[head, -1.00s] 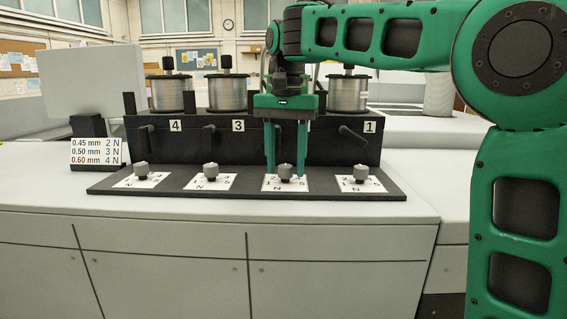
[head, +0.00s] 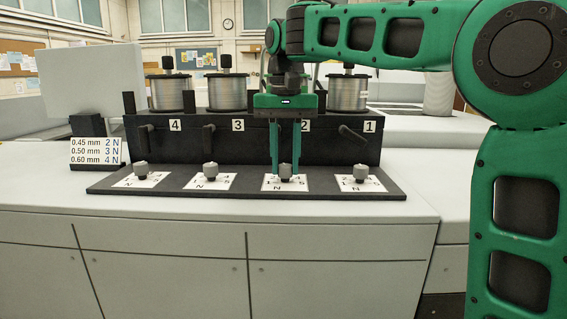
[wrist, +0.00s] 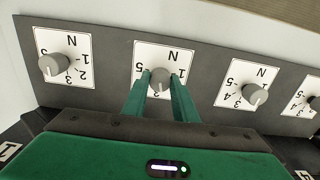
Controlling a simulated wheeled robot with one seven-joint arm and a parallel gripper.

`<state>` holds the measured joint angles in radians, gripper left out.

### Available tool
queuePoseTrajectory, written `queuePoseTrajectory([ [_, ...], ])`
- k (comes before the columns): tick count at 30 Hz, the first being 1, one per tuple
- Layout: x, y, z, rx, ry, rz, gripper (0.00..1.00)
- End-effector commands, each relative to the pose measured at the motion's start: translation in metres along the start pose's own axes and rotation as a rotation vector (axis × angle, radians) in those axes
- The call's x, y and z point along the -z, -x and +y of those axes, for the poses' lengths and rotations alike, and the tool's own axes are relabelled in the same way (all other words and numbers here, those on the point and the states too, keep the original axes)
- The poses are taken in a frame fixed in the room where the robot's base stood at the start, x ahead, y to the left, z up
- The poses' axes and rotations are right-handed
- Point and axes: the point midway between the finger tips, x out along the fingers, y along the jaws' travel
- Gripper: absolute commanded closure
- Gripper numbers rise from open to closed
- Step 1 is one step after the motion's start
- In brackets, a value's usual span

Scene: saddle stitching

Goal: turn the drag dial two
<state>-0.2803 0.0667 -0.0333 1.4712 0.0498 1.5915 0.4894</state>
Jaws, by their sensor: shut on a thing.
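Drag dial two is a grey knob (head: 285,178) on a white numbered plate (head: 267,187), in front of the black housing part marked 2. It also shows in the wrist view as a knob (wrist: 160,79) between the two green fingers. My gripper (head: 285,172) points down over it and is shut on the knob, one finger on each side; the wrist view shows my gripper (wrist: 159,82) the same way. The plate shows 1, 5 and N, with other figures partly hidden. I cannot tell which figure the knob points to.
Dial one (head: 361,178) stands to the right; dial three (head: 210,175) and dial four (head: 141,172) stand to the left. Wire spools (head: 227,94) and black levers (head: 354,134) are behind. A sign (head: 96,152) lists wire sizes and newtons. The cabinet front is clear.

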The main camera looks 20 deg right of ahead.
Motion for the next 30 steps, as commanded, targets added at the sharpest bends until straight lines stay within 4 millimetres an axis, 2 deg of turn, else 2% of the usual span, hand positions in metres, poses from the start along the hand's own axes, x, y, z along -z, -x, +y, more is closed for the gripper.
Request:
queuePoseTrajectory([
  [15,0.0003,0.0012,0.0026,-0.001,0.421,0.000,0.97],
  [21,0.0002,0.0014,0.0027,-0.001,0.522,0.000,0.97],
  [30,0.0004,0.0017,0.0032,-0.002,0.586,0.001,0.97],
])
